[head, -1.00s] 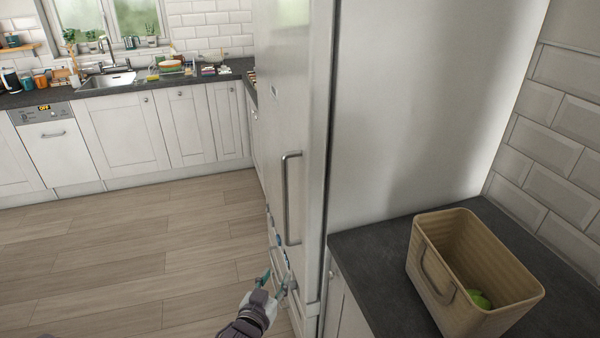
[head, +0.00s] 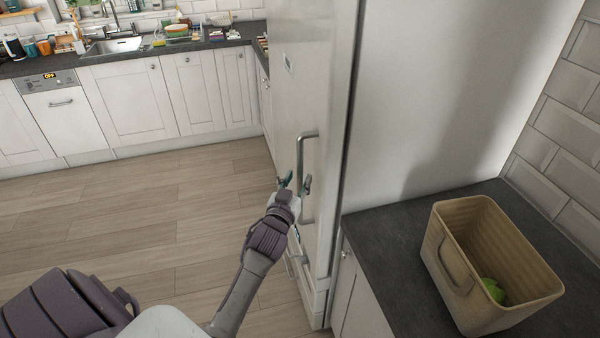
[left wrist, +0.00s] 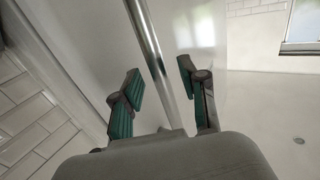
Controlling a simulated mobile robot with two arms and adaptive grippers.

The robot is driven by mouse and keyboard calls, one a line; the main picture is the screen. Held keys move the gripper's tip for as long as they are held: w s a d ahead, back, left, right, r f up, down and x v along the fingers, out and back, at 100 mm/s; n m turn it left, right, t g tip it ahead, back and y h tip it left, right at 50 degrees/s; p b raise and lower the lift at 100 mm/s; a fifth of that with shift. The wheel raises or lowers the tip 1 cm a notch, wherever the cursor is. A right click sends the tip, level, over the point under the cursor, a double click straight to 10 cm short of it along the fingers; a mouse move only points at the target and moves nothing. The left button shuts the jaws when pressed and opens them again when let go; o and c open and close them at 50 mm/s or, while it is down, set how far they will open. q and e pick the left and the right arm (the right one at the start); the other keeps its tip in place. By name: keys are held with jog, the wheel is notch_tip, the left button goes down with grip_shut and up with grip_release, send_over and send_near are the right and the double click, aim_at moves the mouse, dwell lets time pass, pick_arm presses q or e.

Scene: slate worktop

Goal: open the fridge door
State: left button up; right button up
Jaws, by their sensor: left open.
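The fridge (head: 318,75) is a tall pale metal unit in the middle of the head view, and its door is shut. Its long vertical bar handle (head: 301,150) is on the door front. My left gripper (head: 293,183) is open at the handle's middle to lower part. In the left wrist view the handle (left wrist: 150,50) runs between the two open fingers (left wrist: 160,88), with gaps to both sides; they are not closed on it. My right gripper is not in view.
A dark worktop (head: 388,233) right of the fridge carries a tan basket (head: 447,265) with a green item (head: 492,290) inside. White cabinets (head: 128,103), a sink (head: 112,46) and a dishwasher (head: 65,112) line the back. The wooden floor (head: 150,200) left of the fridge is clear.

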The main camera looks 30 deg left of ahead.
pick_arm(q)
jog(key=shift+x, duration=1.1)
grip_shut()
